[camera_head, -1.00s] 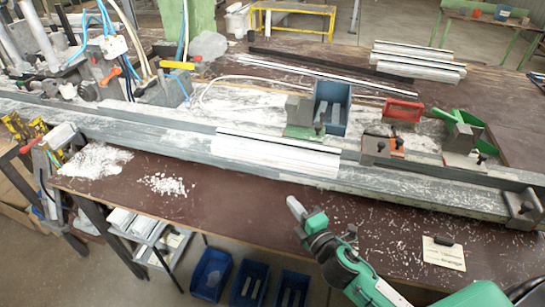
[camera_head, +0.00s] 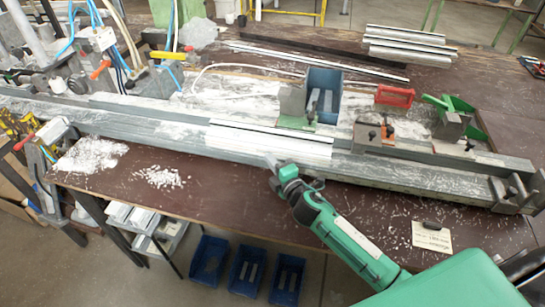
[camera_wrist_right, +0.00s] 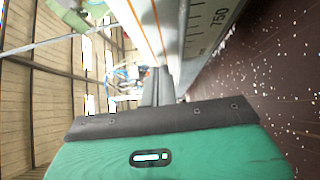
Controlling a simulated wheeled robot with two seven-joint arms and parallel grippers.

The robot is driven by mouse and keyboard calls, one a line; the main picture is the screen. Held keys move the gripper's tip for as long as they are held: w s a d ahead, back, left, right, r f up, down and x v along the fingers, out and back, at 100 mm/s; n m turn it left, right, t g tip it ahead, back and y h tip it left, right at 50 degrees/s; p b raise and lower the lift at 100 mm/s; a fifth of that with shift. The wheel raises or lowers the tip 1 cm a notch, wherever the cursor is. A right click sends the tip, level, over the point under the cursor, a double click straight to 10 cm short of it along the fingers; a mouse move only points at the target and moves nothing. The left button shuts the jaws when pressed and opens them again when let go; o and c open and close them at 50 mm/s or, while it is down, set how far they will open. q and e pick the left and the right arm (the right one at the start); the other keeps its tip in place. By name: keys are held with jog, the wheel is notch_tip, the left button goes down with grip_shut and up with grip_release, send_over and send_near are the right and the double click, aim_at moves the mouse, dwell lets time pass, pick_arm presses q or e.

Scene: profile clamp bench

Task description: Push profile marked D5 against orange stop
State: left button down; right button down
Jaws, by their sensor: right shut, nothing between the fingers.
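A pale, long profile (camera_head: 270,144) lies along the grey rail at mid-bench; no D5 marking is readable. To its right a grey clamp block with an orange part (camera_head: 388,131) stands on the rail, apparently the orange stop. A short gap shows between the profile's right end and this block. My right gripper (camera_head: 271,162) is shut and empty at the profile's near side, below its middle; I cannot tell whether it touches. In the right wrist view its shut fingers (camera_wrist_right: 158,88) point along the rail. My left gripper is not in view.
A ruler strip (camera_wrist_right: 212,28) runs along the rail in the right wrist view. A blue bin (camera_head: 324,93), a red holder (camera_head: 395,96) and a green dustpan-like thing (camera_head: 440,102) stand behind the rail. White chips (camera_head: 159,177) lie on the bench's front strip.

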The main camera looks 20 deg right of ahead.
aim_at(272, 152)
jog(key=shift+w+d, duration=0.25)
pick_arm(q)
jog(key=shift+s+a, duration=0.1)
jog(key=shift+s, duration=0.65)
pick_arm(e)
jog(key=shift+w, duration=0.1)
jog(key=shift+d, duration=0.1)
jog(key=shift+w+d, duration=0.55)
jog(key=shift+w, duration=0.3)
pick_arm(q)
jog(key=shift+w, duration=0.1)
pick_arm(e)
jog(key=shift+r, duration=0.1)
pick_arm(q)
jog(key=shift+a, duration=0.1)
